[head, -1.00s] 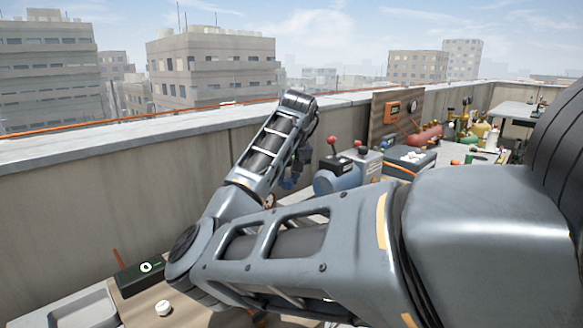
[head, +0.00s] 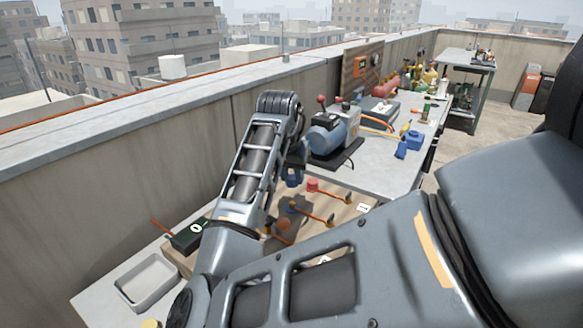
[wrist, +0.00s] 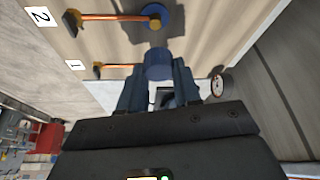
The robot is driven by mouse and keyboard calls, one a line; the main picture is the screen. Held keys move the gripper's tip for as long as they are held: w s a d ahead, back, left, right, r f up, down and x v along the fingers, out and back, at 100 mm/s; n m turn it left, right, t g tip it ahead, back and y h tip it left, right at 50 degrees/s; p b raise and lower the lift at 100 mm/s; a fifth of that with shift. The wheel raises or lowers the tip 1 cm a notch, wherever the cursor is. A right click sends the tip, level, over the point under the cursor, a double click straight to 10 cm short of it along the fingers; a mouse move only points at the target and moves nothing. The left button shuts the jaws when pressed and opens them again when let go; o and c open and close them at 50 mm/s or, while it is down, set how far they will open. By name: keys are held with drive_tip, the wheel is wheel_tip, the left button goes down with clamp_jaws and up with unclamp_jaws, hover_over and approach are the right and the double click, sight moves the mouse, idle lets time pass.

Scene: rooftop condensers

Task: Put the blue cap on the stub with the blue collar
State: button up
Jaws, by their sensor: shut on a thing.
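My gripper (wrist: 157,76) is shut on the blue cap (wrist: 158,64), which sits between its two fingertips in the wrist view. A round blue collar (wrist: 146,24) lies beyond the cap, around a brass stub (wrist: 155,20) at the end of a copper pipe. The cap appears apart from this stub, with a gap of board between them. In the head view my gripper (head: 293,174) hangs above the board with the pipes; the cap cannot be made out clearly there.
A second copper pipe (wrist: 115,67) by label 1 (wrist: 75,65) runs close to the cap. A red piece (head: 312,185) sits on the board near my gripper. A blue pump (head: 325,138) stands behind on the grey bench. A grey tray (head: 146,282) is at lower left.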

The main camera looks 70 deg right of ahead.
sight(292, 203)
drive_tip(key=shift+f+b, duration=2.2)
drive_tip(key=shift+f, duration=0.25)
drive_tip(key=shift+f+b, duration=0.6)
drive_tip(key=shift+f, duration=0.75)
idle(0.6)
drive_tip(key=o, duration=1.1)
drive_tip(key=shift+c, duration=0.2)
drive_tip(key=v, duration=0.8)
